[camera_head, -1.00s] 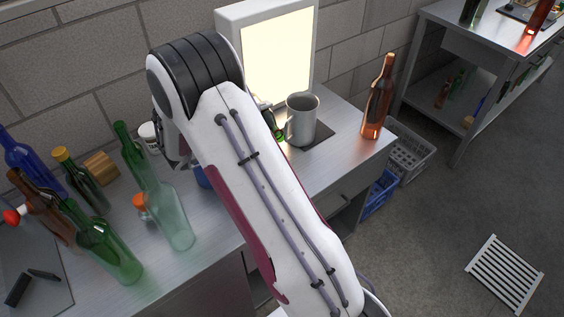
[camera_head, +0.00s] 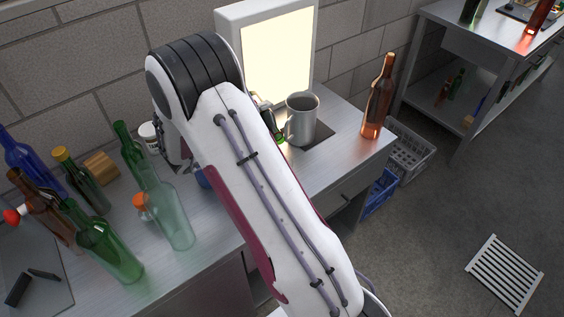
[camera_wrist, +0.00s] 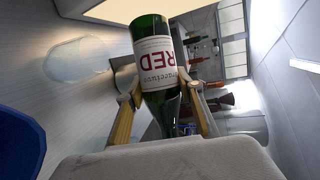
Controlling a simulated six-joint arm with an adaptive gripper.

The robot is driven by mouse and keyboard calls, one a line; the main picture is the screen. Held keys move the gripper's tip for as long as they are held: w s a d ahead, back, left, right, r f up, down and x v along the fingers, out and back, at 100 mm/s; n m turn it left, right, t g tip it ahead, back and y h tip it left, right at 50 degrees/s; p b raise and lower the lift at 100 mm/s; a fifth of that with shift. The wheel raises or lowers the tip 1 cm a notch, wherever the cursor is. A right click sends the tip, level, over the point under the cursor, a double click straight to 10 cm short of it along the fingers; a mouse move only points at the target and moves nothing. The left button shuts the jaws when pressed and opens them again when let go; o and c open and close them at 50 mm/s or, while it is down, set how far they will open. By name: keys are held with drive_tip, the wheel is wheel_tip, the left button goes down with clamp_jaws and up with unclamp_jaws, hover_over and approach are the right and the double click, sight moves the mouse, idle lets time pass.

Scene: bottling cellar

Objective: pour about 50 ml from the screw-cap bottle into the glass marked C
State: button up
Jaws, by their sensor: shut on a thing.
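My gripper (camera_wrist: 163,95) is shut on a dark green bottle (camera_wrist: 150,30) with a white label marked RED. The label reads upside down in the wrist view, and the bottle's narrow part points down between the yellow-padded fingers. I cannot see its cap or mouth clearly. In the head view my arm hides most of the gripper; a dark green piece (camera_head: 278,138), seemingly this bottle, shows beside the arm near the metal jug. A clear glass shape (camera_wrist: 78,60) shows at left in the wrist view. No letter C is legible on any glass.
The grey metal jug (camera_head: 301,120) stands on a dark plate before the lit panel (camera_head: 278,55). A brown bottle (camera_head: 378,100) stands near the bench's right corner. A blue object (camera_wrist: 20,140) lies close in the wrist view.

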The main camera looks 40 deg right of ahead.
idle(0.6)
drive_tip(key=shift+w+d, duration=0.1)
drive_tip(key=shift+w, duration=0.05)
drive_tip(key=shift+w+d, duration=0.1)
drive_tip(key=shift+w, duration=0.15)
drive_tip(key=shift+w, duration=0.1)
drive_tip(key=shift+w, duration=0.1)
drive_tip(key=shift+w+m, duration=0.25)
drive_tip(key=shift+m, duration=0.05)
drive_tip(key=shift+w, duration=0.3)
drive_tip(key=shift+w+r+h+p, duration=0.1)
drive_tip(key=shift+h+p, duration=0.2)
drive_tip(key=shift+p, duration=0.05)
idle(1.7)
